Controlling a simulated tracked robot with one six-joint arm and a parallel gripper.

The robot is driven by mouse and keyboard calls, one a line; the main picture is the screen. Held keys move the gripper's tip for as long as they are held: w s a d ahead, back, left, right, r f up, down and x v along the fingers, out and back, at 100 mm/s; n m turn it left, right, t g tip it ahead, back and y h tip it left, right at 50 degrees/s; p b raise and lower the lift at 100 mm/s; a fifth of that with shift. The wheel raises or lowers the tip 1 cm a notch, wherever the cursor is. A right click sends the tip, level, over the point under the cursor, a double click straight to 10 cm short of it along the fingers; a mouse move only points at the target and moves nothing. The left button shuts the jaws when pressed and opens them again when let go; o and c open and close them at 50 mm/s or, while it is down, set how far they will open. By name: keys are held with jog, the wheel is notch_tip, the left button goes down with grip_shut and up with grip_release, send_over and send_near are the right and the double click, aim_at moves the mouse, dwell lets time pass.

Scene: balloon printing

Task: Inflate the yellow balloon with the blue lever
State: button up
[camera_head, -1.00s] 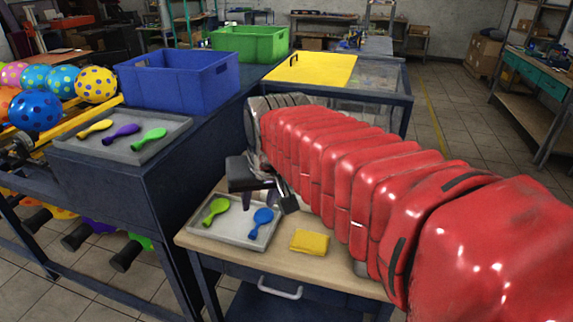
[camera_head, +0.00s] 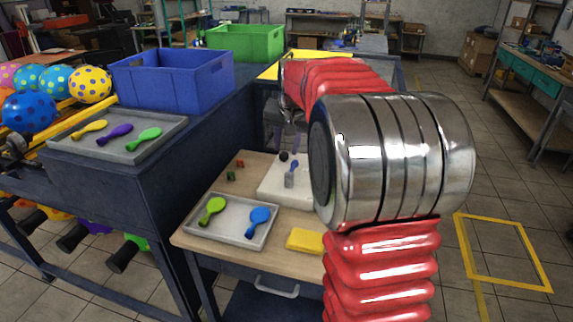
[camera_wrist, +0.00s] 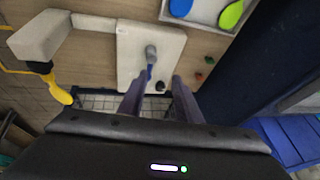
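The blue lever (camera_wrist: 150,71) with its grey pivot stands on a white base plate (camera_wrist: 129,60) in the wrist view. It also shows in the head view (camera_head: 293,167). A yellow balloon (camera_wrist: 57,90) hangs limp from a black nozzle on a white arm at the left of the wrist view; my arm hides it in the head view. My gripper (camera_wrist: 158,84) is open and empty. Its two fingers point toward the blue lever, one on each side of its line; I see no contact. In the head view the gripper (camera_head: 285,126) is above and behind the lever.
A grey tray (camera_head: 190,228) holds a green and a blue balloon, beside a yellow sponge (camera_head: 305,240). A black knob (camera_wrist: 160,86) is close to the lever. Small red and green buttons (camera_head: 232,176) are left of the plate. Another tray (camera_head: 65,147) holds several balloons.

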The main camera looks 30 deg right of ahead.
aim_at(292, 169)
jog(key=w+d+f+m, duration=0.1)
jog(key=w+d+f, duration=0.1)
jog(key=d, duration=0.3)
jog(key=shift+w+f, duration=0.15)
jog(key=shift+w, duration=0.15)
jog(key=shift+f, duration=0.1)
jog(key=x, duration=1.3)
jog(key=shift+w+d+f, duration=0.1)
jog(key=shift+d+f, duration=0.1)
jog(key=shift+f, duration=0.05)
grip_shut()
jog(key=shift+a, duration=0.1)
